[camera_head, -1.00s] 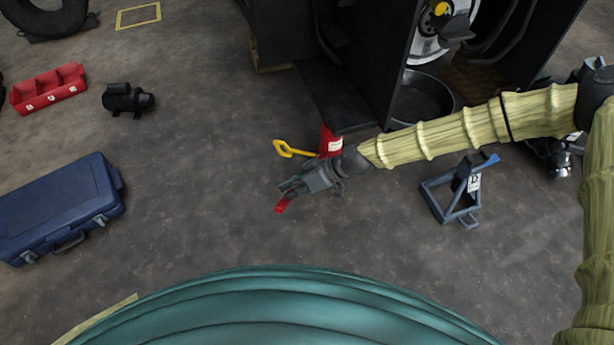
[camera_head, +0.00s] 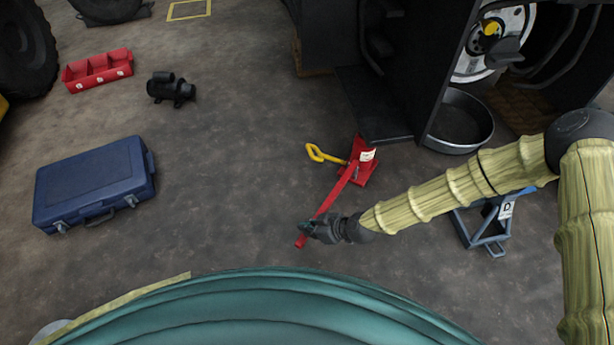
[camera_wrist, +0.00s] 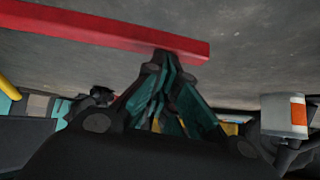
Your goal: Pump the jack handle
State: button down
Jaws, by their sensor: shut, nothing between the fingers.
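The red jack (camera_head: 366,158) stands on the floor by the dark machine. Its long red handle (camera_head: 336,192) slopes from the body toward me and ends near my gripper (camera_head: 310,229). My gripper is shut and empty, with its fingers at the handle's end part. In the wrist view the handle (camera_wrist: 100,28) runs across the top as a red bar. The closed fingertips (camera_wrist: 172,62) overlap its lower edge near its right end. I cannot tell if they touch it. The gripper partly hides the handle near its end in the head view.
A yellow-handled piece (camera_head: 322,154) sits beside the jack. A blue-grey stand (camera_head: 485,235) is behind my arm. A black pan (camera_head: 465,125) lies by the machine. A blue case (camera_head: 95,182), red tray (camera_head: 98,70) and black motor (camera_head: 171,88) are leftward.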

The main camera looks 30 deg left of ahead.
jog(key=shift+s+d+f, duration=0.1)
jog(key=shift+s+f, duration=0.2)
jog(key=shift+f, duration=0.6)
jog(key=r+p, duration=0.3)
jog(key=r, duration=0.2)
jog(key=shift+w+r+p, duration=0.2)
jog(key=shift+r+p, duration=0.05)
jog(key=shift+p, duration=0.1)
jog(key=p+v, duration=0.3)
jog(key=v, duration=0.6)
jog(key=shift+s+d+r+p, duration=0.15)
jog(key=shift+d+r+p, duration=0.05)
jog(key=shift+r+p, duration=0.15)
